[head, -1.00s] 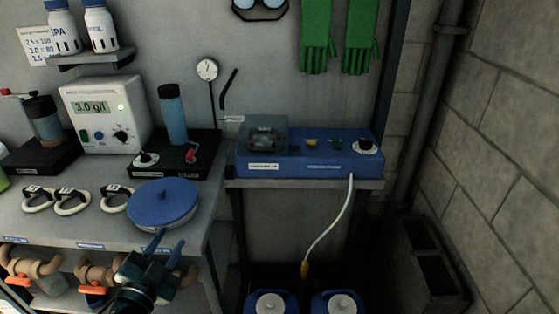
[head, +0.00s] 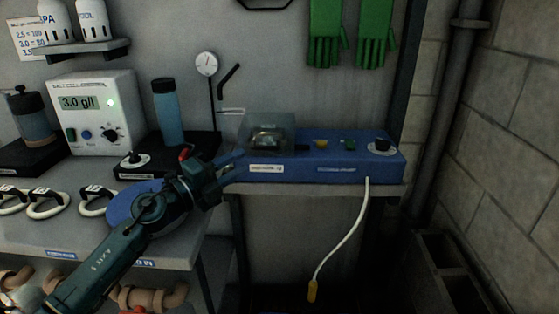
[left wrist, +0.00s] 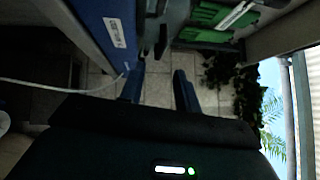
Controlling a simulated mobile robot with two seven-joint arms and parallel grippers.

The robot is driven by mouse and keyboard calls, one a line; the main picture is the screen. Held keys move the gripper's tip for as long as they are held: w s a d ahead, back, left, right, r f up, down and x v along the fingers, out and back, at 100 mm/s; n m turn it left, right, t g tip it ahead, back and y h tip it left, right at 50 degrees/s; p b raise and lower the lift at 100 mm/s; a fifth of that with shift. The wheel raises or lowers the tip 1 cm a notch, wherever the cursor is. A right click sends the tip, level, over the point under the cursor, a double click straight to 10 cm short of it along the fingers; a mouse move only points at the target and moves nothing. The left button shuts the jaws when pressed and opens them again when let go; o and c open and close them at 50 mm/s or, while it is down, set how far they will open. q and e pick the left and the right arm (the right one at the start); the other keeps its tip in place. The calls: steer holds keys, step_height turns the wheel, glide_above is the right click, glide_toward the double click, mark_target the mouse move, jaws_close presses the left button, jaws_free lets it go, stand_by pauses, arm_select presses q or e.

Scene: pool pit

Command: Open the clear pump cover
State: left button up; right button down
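The clear pump cover (head: 285,122) is a see-through box at the left end of the blue pump unit (head: 335,167), over a dark mechanism. It looks closed. My left gripper (head: 238,165) is at the left end of the unit, just left of the cover and a little lower; I cannot tell if it touches the unit. In the left wrist view my left gripper (left wrist: 159,72) has its two fingers apart with nothing between them. The blue pump unit (left wrist: 103,22) shows there at upper left. My right gripper is not in view.
A blue round lid (head: 127,202) lies on the bench behind my left arm. The control box (head: 97,112) and blue cylinder (head: 168,112) stand at left. A white hose (head: 343,232) hangs from the unit. Green gloves (head: 325,35) hang above. A brick wall (head: 510,130) bounds the right.

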mark_target(276, 136)
arm_select(q)
steer(key=f+x, duration=0.1)
steer(key=x, duration=0.6)
steer(key=shift+d+r+b, duration=0.2)
steer(key=shift+r+b, duration=0.1)
steer(key=shift+r, duration=0.2)
steer(key=shift+w, duration=0.15)
steer(key=shift+c, duration=0.3)
jaws_close()
